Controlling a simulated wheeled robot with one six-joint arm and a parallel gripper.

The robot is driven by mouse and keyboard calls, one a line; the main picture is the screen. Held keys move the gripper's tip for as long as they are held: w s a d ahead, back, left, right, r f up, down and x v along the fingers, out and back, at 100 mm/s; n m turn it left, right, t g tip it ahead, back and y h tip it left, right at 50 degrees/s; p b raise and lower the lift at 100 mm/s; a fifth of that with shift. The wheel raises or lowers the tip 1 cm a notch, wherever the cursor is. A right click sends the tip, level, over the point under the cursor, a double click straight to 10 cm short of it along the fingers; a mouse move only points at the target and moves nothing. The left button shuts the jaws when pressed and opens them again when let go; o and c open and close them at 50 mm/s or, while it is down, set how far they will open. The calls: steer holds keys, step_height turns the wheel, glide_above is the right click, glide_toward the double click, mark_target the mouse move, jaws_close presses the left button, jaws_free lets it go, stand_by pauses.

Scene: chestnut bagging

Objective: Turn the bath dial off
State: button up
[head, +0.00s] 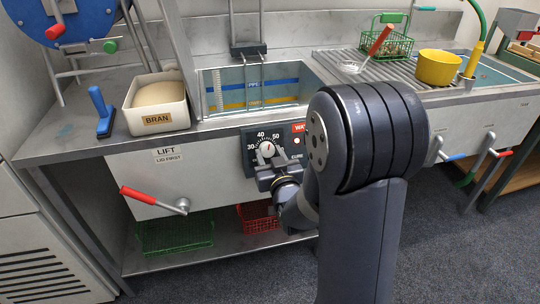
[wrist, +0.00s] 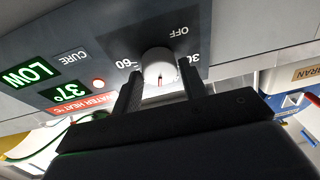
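The bath dial (head: 268,149) is a white round knob on a dark panel on the bench front. Numbers ring it, and its red mark points up, roughly between 40 and 50. In the wrist view the panel shows upside down, with the dial (wrist: 158,66) between my fingers and the word OFF (wrist: 179,36) on the side away from the red mark. My gripper (head: 267,168) is just in front of the dial. Its fingertips (wrist: 160,72) stand either side of the knob, with narrow gaps showing; contact is not visible.
The panel display (wrist: 30,73) reads LOW and 37°, beside a lit red lamp (wrist: 98,83). A red-handled lever (head: 150,198) sticks out left of the panel. Above are the water bath (head: 215,112) with its hanging frame (head: 248,50) and a bran box (head: 157,118).

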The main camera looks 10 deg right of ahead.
steer(key=c, duration=0.6)
steer(key=shift+o, duration=0.2)
